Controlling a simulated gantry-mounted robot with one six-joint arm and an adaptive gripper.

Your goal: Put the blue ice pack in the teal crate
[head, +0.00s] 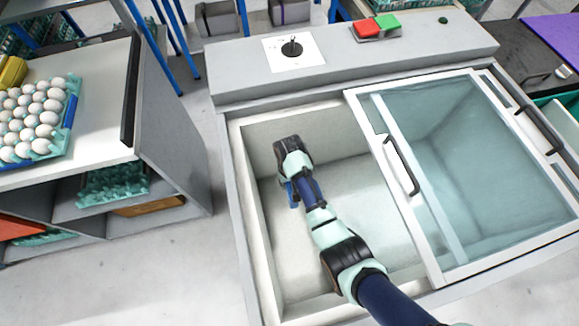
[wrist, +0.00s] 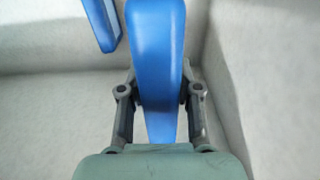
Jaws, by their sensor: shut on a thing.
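My gripper (wrist: 158,98) is down inside the open left part of a white chest freezer. In the wrist view its two dark fingers are shut on a blue ice pack (wrist: 156,45), which stands on edge between them. A second blue piece (wrist: 101,22) shows at the top left of that view, apart from the held one. In the head view my wrist hides the fingers, and some blue (head: 291,193) shows beside it; I cannot tell which piece that is. A teal crate (head: 562,127) is partly visible at the right edge, beyond the freezer.
The freezer's wall (head: 246,190) surrounds my gripper. A sliding glass lid (head: 415,225) with a handle covers the right part. A control ledge with a dial (head: 292,48) and red and green buttons (head: 368,28) runs behind. An egg tray (head: 68,112) sits on the left counter.

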